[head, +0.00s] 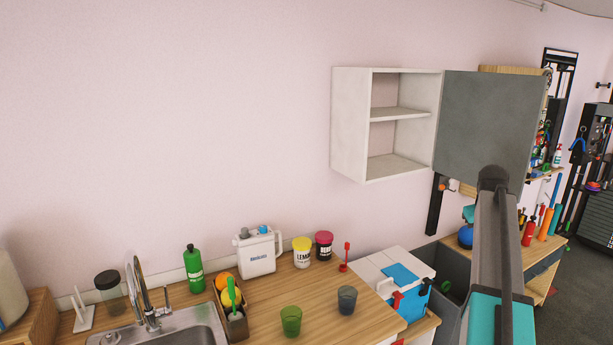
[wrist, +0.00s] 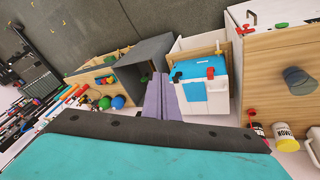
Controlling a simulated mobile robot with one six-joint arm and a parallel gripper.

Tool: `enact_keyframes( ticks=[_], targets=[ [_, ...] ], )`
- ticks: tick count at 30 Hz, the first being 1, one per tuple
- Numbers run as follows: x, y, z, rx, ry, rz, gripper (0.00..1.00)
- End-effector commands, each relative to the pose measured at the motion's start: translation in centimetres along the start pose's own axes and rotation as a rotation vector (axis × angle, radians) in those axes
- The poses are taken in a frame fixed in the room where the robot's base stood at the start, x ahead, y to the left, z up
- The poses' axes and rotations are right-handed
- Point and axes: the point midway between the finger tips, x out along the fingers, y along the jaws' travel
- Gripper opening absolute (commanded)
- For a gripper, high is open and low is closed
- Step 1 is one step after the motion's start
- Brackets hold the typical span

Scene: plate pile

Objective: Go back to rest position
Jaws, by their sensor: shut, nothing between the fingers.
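My gripper (wrist: 161,80) shows in the wrist view as two long purple-grey fingers lying side by side, shut and with nothing between them. It hangs clear of other things, in front of the blue and white cooler box (wrist: 200,80). In the head view my arm stands upright at the right, in front of the wall cabinet's grey door (head: 487,120); I cannot make out the fingers there. The white wall cabinet (head: 350,125) is open, and its visible shelves are bare. No plates are in view.
The wooden counter (head: 325,322) holds a green cup (head: 291,321), a dark cup (head: 347,300), a white jug (head: 259,252), a green bottle (head: 194,270) and jars. A sink (head: 180,332) is at left. A cluttered tool bench (head: 545,252) is at right, with grey floor (head: 575,310) beyond.

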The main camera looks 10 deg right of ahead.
Motion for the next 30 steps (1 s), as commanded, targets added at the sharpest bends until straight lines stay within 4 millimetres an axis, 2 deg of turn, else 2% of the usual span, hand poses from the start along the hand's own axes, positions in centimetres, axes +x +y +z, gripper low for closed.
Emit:
enact_keyframes(
  ticks=[1,3,12,20,30],
  targets=[
    [1.7,-1.9,0.6,-0.006,-0.014,-0.015,0.00],
    [3.7,-4.0,1.2,-0.012,-0.029,-0.033,0.00],
    [11.5,-13.4,4.6,-0.036,-0.101,-0.102,0.00],
    [17.1,-21.4,8.9,-0.059,-0.169,-0.153,0.00],
    [23.0,-31.1,16.0,-0.089,-0.264,-0.207,0.00]
  ],
)
